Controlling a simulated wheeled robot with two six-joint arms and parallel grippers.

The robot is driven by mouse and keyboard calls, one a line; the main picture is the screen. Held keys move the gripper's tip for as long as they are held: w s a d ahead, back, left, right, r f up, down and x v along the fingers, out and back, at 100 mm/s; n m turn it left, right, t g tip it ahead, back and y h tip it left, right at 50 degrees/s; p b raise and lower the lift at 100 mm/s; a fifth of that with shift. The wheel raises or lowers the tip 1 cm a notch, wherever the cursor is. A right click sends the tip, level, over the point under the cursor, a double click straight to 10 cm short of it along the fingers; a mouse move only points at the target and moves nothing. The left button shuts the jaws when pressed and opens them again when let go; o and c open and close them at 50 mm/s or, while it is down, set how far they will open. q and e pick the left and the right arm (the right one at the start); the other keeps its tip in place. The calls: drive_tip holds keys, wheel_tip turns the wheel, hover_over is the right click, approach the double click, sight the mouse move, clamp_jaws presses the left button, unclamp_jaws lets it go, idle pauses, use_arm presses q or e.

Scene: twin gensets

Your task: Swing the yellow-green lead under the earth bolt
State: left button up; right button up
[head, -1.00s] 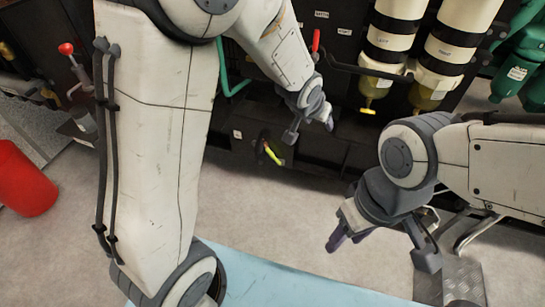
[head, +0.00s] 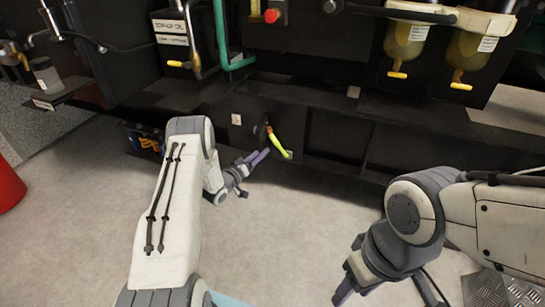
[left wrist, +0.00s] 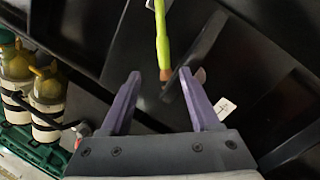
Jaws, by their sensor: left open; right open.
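The yellow-green lead (head: 280,145) slants down and right from a dark opening in the low black panel. In the left wrist view the lead (left wrist: 163,35) comes from the top and ends in a copper-brown tip (left wrist: 166,74). My left gripper (head: 257,170) is open and empty, just below and left of the lead. In the left wrist view the lead's tip appears between the open purple fingers (left wrist: 160,78); I cannot tell how far beyond them it is. I cannot make out the earth bolt clearly. My right gripper (head: 388,292) is open, low at the right, partly cut off.
Yellow filter bowls (head: 410,48) hang at the upper right. A green pipe (head: 222,40) and a red button (head: 271,15) are above the panel. A red container (head: 8,186) stands at the left edge. Grey floor (head: 290,225) is clear between my arms.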

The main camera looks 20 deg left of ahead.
sight(273, 142)
use_arm(q)
drive_tip(key=b+x, duration=0.2)
drive_tip(key=x, duration=0.1)
drive_tip(key=b+x, duration=0.2)
drive_tip(key=x, duration=0.1)
drive_tip(key=f+b+x, duration=0.1)
drive_tip(key=b+x, duration=0.1)
drive_tip(key=x, duration=0.1)
drive_tip(key=shift+w+a, duration=0.15)
drive_tip(key=shift+w+r, duration=0.2)
drive_tip(key=shift+w, duration=0.15)
clamp_jaws()
idle(1.0)
